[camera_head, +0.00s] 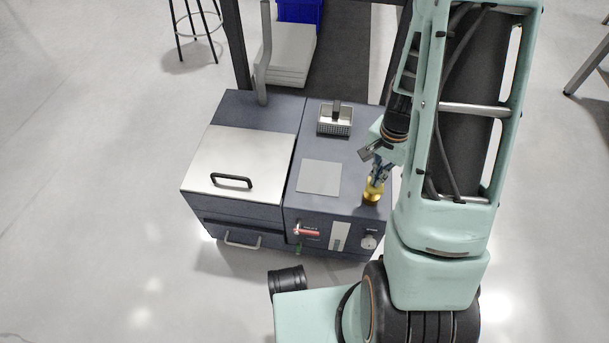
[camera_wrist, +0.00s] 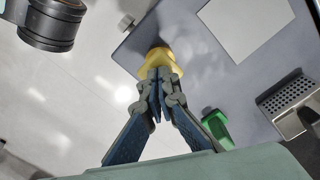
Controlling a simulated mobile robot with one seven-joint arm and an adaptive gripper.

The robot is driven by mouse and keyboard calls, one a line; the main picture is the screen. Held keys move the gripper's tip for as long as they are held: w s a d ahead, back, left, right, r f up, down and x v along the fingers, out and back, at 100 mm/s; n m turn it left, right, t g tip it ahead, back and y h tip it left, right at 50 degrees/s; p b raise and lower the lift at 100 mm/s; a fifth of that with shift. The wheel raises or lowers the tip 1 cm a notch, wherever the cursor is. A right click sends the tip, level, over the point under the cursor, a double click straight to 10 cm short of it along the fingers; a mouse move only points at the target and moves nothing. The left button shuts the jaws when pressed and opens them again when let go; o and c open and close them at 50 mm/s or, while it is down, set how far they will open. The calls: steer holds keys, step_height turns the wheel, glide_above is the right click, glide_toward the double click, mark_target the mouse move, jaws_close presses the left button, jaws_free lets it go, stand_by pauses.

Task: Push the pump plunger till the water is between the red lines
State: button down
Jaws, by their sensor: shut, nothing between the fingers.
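The yellow pump plunger (camera_head: 373,192) stands upright at the right front of the grey-blue bench top. It also shows in the wrist view (camera_wrist: 157,57), just beyond my fingertips. My gripper (camera_head: 377,178) is shut and empty, pointing down over the plunger; in the wrist view its fingertips (camera_wrist: 160,78) overlap the plunger's near side. I cannot tell whether they touch it. A pale upright strip (camera_head: 340,236) on the front panel may be the water gauge. The water level and red lines are too small to make out.
A red handle (camera_head: 306,231) and a round knob (camera_head: 369,241) sit on the front panel. A metal basket (camera_head: 334,121), flat grey plate (camera_head: 319,177) and steel lid (camera_head: 240,162) are on top. A green piece (camera_wrist: 217,128) lies right of my fingers in the wrist view.

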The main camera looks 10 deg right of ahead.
steer(key=shift+f+b, duration=0.85)
steer(key=shift+f, duration=0.8)
steer(key=shift+r, duration=0.15)
step_height(320, 180, up, 9)
steer(key=p, duration=0.7)
steer(key=shift+p, duration=0.4)
